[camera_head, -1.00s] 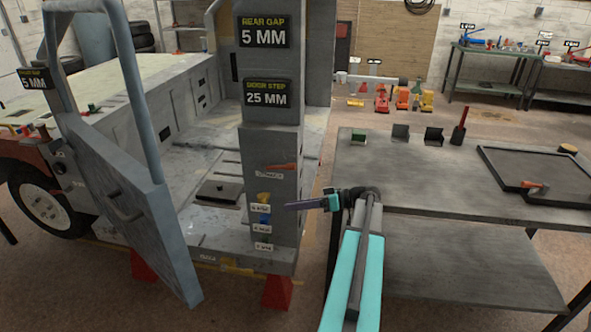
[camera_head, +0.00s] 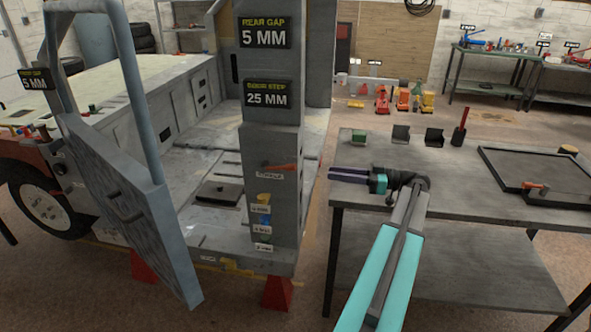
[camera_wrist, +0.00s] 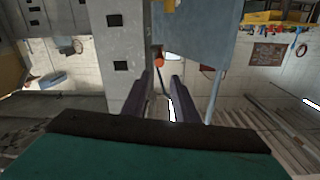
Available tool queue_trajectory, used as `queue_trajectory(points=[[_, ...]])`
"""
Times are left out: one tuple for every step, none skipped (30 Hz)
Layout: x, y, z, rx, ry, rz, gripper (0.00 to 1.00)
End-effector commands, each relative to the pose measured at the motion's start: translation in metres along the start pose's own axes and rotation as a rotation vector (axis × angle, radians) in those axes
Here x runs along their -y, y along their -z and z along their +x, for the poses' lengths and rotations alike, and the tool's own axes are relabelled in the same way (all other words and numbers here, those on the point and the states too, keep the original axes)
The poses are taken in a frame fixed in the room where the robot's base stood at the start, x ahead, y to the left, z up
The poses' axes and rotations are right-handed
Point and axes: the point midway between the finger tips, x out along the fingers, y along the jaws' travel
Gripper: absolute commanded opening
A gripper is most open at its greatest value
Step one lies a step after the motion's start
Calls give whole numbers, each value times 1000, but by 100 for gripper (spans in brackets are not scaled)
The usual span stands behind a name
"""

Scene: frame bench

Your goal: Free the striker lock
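The striker pillar (camera_head: 270,222) stands upright at the rear of the door opening. A red-orange lever (camera_head: 283,167) sticks out of it to the right above a small label too blurred to read. Yellow (camera_head: 265,199) and blue (camera_head: 264,222) pieces with small labels sit lower on the pillar. My gripper (camera_head: 333,173) is to the right of the pillar, near the lever's height and apart from it. Its two fingers are spread and empty. In the wrist view my gripper (camera_wrist: 166,85) points toward the red-orange lever end (camera_wrist: 158,60), seen beyond the fingertips. The lock itself cannot be made out.
The open door (camera_head: 125,215) hangs at the left. Signs on the pillar read "rear gap 5 mm" and "door step 25 mm". A workbench (camera_head: 440,185) with a dark tray (camera_head: 535,170) stands at the right. A floor gap lies between pillar and bench.

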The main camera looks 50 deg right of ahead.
Motion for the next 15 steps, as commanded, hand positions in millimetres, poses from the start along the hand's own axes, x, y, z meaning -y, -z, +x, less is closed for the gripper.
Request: queue_trajectory(points=[[0,0,2,0,0,0,26],[0,0,3,0,0,1,26],[0,0,6,0,0,1,26],[0,0,8,0,0,1,26],[0,1,10,0,0,1,26],[1,1,14,0,1,1,26],[1,1,17,1,1,2,26],[1,1,21,1,2,2,26],[1,1,25,1,2,2,26],[2,1,29,1,2,2,26],[1,1,33,1,1,2,26],[1,1,39,1,2,2,26],[1,1,43,1,2,2,26],[2,2,47,1,2,2,26],[2,2,53,1,2,2,26]])
